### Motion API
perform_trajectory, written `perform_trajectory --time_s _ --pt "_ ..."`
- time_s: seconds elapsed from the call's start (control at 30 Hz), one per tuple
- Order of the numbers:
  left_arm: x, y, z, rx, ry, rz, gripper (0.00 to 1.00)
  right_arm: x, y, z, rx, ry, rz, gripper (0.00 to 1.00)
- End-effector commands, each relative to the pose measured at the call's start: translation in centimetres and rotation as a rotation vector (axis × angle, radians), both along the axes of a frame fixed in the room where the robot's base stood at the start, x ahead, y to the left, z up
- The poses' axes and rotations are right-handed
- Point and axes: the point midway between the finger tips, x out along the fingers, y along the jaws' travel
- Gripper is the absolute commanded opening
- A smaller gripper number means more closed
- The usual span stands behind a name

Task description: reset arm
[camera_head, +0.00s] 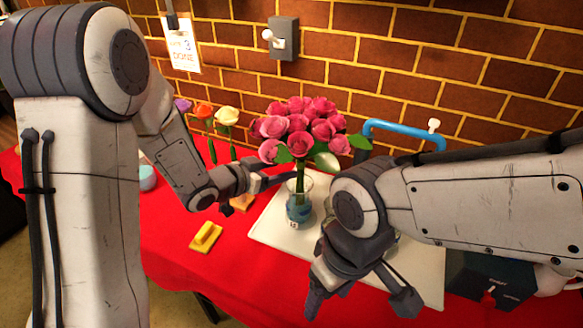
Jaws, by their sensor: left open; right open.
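My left gripper (268,181) is open beside the flower stems, at the left of a glass vase (299,207); I cannot tell whether it touches them. The vase stands upright on a white board and holds a bouquet of pink and red roses (312,127) with green leaves. My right gripper (358,306) is open and empty, in front of the board near the table's front edge. My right wrist hides part of the board and whatever lies behind it.
The white board (268,232) lies on a red-covered table (165,250). Orange, white and purple flowers (227,116) stand at the back left. A blue bar (403,129) and dark box (490,280) are at right. A brick wall closes the back.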

Motion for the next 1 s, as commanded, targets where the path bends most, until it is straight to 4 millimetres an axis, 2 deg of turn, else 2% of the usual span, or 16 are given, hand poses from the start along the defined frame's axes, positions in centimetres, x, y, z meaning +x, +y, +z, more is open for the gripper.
perform_trajectory --time_s 0.13,0.37,0.47,0.57,0.67,0.77,0.87,1.0 --pt "-1.1 1.0 0.7 0.000 -0.002 0.003 0.66 0.0 0.0 -0.1 0.000 0.000 0.000 0.68" --pt "-1.5 1.1 0.8 0.023 0.007 0.009 0.66 0.0 0.0 -0.1 0.000 0.000 0.000 0.68" --pt "-1.8 0.7 0.7 0.097 0.037 0.037 0.66 0.0 0.0 0.0 0.000 0.000 0.000 0.68" --pt "-2.9 0.5 0.6 0.209 0.102 0.088 0.66 0.0 0.0 0.0 0.000 0.000 0.000 0.68" --pt "-5.3 0.3 0.5 0.319 0.199 0.142 0.66 0.0 0.0 -0.1 0.000 0.000 0.000 0.68" --pt "-8.9 0.2 0.3 0.411 0.321 0.176 0.66 0.0 0.0 -0.1 0.000 0.000 0.000 0.68" --pt "-13.7 0.0 0.3 0.483 0.462 0.181 0.66 0.0 0.0 -0.1 0.000 0.000 0.000 0.68" --pt "-21.3 -0.4 0.5 0.563 0.666 0.136 0.66 0.0 0.0 -0.1 0.000 0.000 0.000 0.68"
